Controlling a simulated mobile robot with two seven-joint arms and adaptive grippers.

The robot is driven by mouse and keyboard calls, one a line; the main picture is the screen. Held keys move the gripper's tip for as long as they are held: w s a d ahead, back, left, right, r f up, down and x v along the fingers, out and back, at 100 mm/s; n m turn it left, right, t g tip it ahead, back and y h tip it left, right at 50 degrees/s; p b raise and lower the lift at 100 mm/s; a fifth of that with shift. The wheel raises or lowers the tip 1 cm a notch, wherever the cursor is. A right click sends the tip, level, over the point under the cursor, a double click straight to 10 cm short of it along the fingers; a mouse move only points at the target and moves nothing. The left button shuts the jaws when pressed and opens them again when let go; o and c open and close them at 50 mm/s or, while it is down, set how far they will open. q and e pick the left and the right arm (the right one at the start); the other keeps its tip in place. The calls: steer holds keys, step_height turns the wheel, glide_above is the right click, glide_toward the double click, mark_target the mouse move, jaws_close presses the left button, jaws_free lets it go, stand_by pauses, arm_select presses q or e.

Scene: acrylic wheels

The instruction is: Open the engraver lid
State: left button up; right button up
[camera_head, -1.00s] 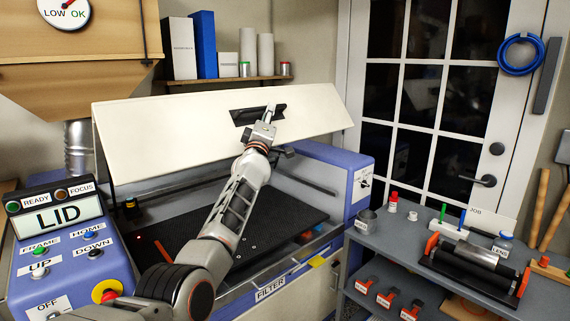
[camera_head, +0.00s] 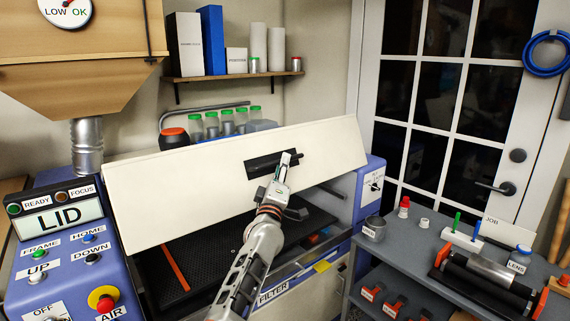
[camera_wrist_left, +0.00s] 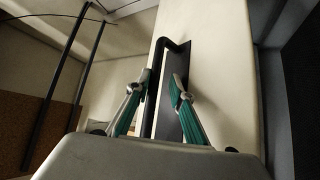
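The engraver lid (camera_head: 190,187) is a long cream panel, held part-way raised and tilted over the dark engraver bed (camera_head: 205,262). A black handle (camera_head: 258,164) sits in a dark recess on its front face. My left gripper (camera_head: 287,160) is at this handle. In the left wrist view, the green-padded fingers (camera_wrist_left: 160,88) stand apart on either side of the black handle bar (camera_wrist_left: 155,112), with a gap seeming to show beside the bar. Firm contact cannot be made out. My right gripper is not in view.
A control panel (camera_head: 62,265) with LID display stands at the left. Green-capped bottles (camera_head: 227,122) stand behind the lid. A grey cart (camera_head: 405,250) with a roller, pots and small tools is at the right. A shelf (camera_head: 235,75) is above.

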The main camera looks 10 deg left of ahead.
arm_select(q)
steer(key=shift+a+f, duration=0.2)
steer(key=shift+f, duration=0.1)
steer(key=shift+s, duration=0.1)
steer(key=s+d+p, duration=0.1)
steer(key=s+p, duration=0.3)
steer(key=s, duration=0.4)
steer(key=shift+s+d+f, duration=0.15)
steer(key=shift+s+f, duration=0.25)
steer(key=shift+f, duration=0.05)
stand_by(0.3)
